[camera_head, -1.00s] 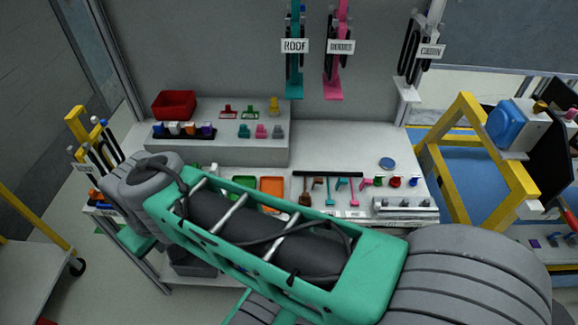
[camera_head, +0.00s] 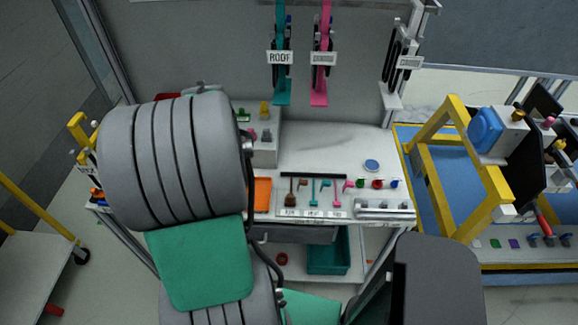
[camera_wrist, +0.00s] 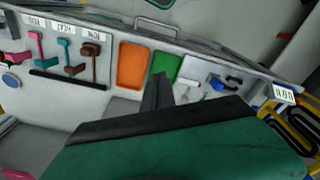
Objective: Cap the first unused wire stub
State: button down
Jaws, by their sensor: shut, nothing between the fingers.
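My gripper (camera_wrist: 161,82) is shut and empty in the wrist view. In the head view my arm hides the gripper. I cannot make out a wire stub for certain. Small coloured pieces stand in a row at the bench's right: a green one (camera_head: 361,184), a red one (camera_head: 377,184) and a blue one (camera_head: 394,184). Whether they are caps is unclear. A yellow-framed module (camera_head: 485,205) stands to the right, with small coloured parts on its black panel.
Brown, teal and pink tools lie on the white bench (camera_head: 330,165) near a black strip (camera_head: 327,175). A silver fixture (camera_head: 385,209) sits at its front right. A teal bin (camera_head: 328,255) is below. Labelled teal (camera_head: 280,75) and pink (camera_head: 322,70) holders hang above.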

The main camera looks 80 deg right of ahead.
aim_at(290, 196)
jog(key=s+d+f+m, duration=0.1)
jog(key=s+d, duration=0.1)
jog(key=s, duration=0.3)
jog(key=s+d+f+m+p, duration=0.1)
jog(key=s+d, duration=0.1)
jog(key=s, duration=0.3)
jog(key=s+d+f+m+p, duration=0.1)
jog(key=s+d+m, duration=0.1)
jog(key=s, duration=0.3)
jog(key=shift+s+d+f+y, duration=0.25)
jog(key=shift+d+y, duration=0.15)
jog(key=shift+d, duration=0.2)
jog(key=shift+s+f, duration=0.15)
jog(key=shift+f, duration=0.05)
notch_tip(290, 196, down, 6)
jog(key=b, duration=0.4)
jog(key=shift+r, duration=0.2)
jog(key=shift+f+b, duration=0.3)
jog(key=shift+b, duration=0.1)
jog(key=shift+r, duration=0.1)
